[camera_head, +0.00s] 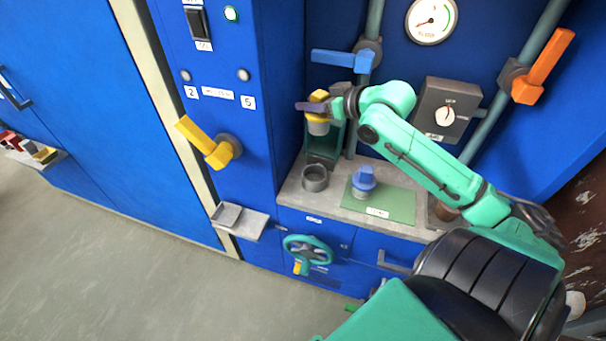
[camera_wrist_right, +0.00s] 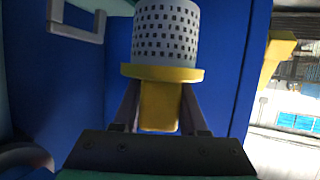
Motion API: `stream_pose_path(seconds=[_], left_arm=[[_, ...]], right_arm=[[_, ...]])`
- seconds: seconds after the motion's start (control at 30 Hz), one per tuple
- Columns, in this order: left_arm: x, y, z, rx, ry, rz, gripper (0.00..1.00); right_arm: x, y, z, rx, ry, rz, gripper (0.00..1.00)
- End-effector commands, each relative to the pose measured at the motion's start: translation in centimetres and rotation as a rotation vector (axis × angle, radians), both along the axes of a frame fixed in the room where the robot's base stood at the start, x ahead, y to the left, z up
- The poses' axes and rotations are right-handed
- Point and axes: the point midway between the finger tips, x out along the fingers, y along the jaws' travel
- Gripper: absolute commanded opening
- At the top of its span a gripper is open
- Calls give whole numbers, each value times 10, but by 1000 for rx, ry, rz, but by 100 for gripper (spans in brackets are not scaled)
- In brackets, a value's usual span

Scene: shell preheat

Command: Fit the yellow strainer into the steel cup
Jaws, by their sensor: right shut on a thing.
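The yellow strainer (camera_head: 318,127) has a yellow top and a grey perforated basket. My right gripper (camera_head: 320,106) is shut on its yellow grip and holds it upright in the air, basket down, above the counter. In the right wrist view the fingers (camera_wrist_right: 160,112) clasp the yellow grip of the strainer (camera_wrist_right: 166,36) from both sides. The grey steel cup (camera_head: 315,179) stands on the counter below the strainer, with a clear gap between them. Its open mouth faces up. The cup is not seen in the wrist view. My left gripper is not in view.
A blue-topped strainer (camera_head: 363,184) stands on a green mat (camera_head: 396,203) right of the cup. A yellow lever (camera_head: 208,144) is at left, a blue valve handle (camera_head: 341,59) above. My right arm covers the counter's right end.

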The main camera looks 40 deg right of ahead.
Motion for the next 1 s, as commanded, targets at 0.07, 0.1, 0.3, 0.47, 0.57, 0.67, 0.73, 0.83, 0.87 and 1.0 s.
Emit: stream_pose_path(seconds=[0.07, 0.1, 0.3, 0.47, 0.57, 0.67, 0.73, 0.83, 0.87, 1.0], left_arm=[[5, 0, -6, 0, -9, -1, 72], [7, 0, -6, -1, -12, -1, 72], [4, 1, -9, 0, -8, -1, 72], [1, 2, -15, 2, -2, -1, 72], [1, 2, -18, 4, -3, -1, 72], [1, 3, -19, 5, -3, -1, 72], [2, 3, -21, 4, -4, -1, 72], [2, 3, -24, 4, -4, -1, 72], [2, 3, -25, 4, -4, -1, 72], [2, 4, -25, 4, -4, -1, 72]], right_arm=[[1, 7, 5, 0, 1, 40, 0], [0, 9, 4, 2, 3, 50, 0], [-1, 9, -51, 8, 10, 52, 0], [-1, 9, -105, 10, 7, 50, 0], [-1, 9, -132, 8, 6, 50, 0], [-1, 9, -147, 8, 4, 51, 0], [-1, 9, -157, 8, 5, 52, 0], [-1, 9, -177, 8, 7, 52, 0], [-1, 9, -183, 8, 6, 50, 0], [-1, 9, -192, 6, 4, 52, 0]])
